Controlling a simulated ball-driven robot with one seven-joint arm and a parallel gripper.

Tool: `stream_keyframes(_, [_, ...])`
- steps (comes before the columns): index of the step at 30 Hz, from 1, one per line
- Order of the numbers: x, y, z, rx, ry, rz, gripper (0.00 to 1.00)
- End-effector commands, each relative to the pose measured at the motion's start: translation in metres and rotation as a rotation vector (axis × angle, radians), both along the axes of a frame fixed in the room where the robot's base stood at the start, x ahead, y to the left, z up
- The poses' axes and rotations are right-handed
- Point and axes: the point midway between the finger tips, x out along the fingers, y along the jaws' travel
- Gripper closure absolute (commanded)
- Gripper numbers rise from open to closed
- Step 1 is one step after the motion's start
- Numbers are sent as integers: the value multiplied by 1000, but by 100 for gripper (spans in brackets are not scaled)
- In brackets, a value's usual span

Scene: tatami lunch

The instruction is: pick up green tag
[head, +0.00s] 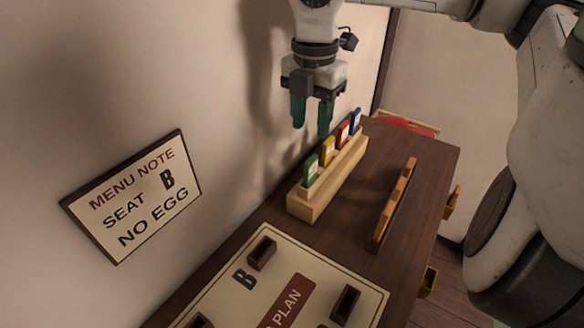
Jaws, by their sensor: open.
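The green tag (311,170) stands upright in the near end of a light wooden rack (301,207) on the dark table. Yellow (327,151), red (343,133) and blue (355,120) tags stand behind it in the same rack. My gripper (311,130) points down with its two green fingers apart and nothing between them. In the picture it appears above the green and yellow tags, apart from them; its exact height and depth are hard to tell.
The wall beside the rack carries a sign (133,197) reading "MENU NOTE SEAT B NO EGG". A seat plan board (262,285) with small dark holders lies in front. An orange-brown wooden bar (391,204) stands right of the rack. Dark table (430,165) shows bare around it.

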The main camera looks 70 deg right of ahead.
Motion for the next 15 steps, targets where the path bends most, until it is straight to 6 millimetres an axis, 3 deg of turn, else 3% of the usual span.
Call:
stream_keyframes(7, [0, 1, -36, 4, 0, 1, 57])
stream_keyframes(15, [-1, 0, -55, 4, 0, 0, 57])
